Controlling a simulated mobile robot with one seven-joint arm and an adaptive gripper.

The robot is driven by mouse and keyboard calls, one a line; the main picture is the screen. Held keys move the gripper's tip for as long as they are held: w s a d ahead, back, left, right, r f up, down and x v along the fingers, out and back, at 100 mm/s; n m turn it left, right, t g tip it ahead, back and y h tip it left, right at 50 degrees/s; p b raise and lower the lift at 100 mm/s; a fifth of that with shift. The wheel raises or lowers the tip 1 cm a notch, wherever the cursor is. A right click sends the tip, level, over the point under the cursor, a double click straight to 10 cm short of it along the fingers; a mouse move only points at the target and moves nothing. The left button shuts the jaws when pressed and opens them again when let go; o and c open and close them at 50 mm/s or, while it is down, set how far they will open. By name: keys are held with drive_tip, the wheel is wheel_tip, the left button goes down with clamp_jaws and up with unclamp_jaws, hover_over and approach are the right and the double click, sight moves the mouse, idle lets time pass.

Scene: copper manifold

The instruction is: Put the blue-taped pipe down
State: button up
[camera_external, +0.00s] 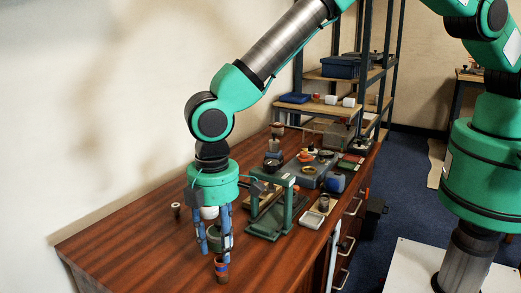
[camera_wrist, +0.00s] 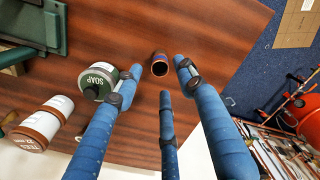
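The blue-taped pipe (camera_external: 222,271) is a short copper-brown tube with a blue band. It stands upright on the wooden table near its front edge. The wrist view looks into its open top (camera_wrist: 160,64). My gripper (camera_external: 217,252) has three blue fingers and is just above and around the pipe, pointing down. In the wrist view my gripper (camera_wrist: 160,80) is open, with visible gaps between the fingertips and the pipe. Nothing shows held between the fingers.
A green soap container (camera_wrist: 98,80) stands close to one finger. White-and-brown containers (camera_wrist: 42,125) are beside it. A green metal frame (camera_external: 270,212) stands right of my gripper, with more clutter behind. The wooden table (camera_external: 130,250) is clear on the left.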

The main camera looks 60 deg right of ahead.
sight(220, 259)
wheel_tip(220, 259, up, 7)
drive_tip(key=shift+p, duration=0.4)
idle(0.5)
idle(0.4)
